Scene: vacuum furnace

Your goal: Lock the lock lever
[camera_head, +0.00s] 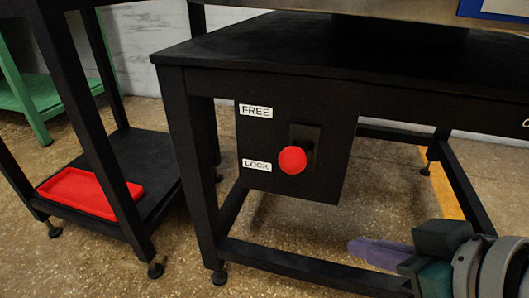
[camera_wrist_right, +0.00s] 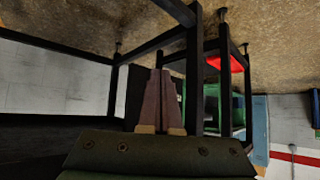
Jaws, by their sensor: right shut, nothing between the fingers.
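The lock lever's red round knob (camera_head: 292,160) sticks out from a black panel (camera_head: 320,181) under the black table. Its dark mounting plate (camera_head: 310,132) is just behind it. A white FREE label (camera_head: 255,111) is at the panel's upper left and a white LOCK label (camera_head: 256,165) below it. In the picture the knob is about level with LOCK; its shaft is hidden behind it. My right gripper (camera_head: 356,246) is shut and empty, apart from the knob, to its lower right. Its fingers also show in the right wrist view (camera_wrist_right: 161,75). My left gripper is out of view.
The black table's legs and low crossbars (camera_head: 300,265) frame the space under the panel. A red tray (camera_head: 90,192) lies on the low shelf of a black stand at left. Open floor shows in front of the stand and table.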

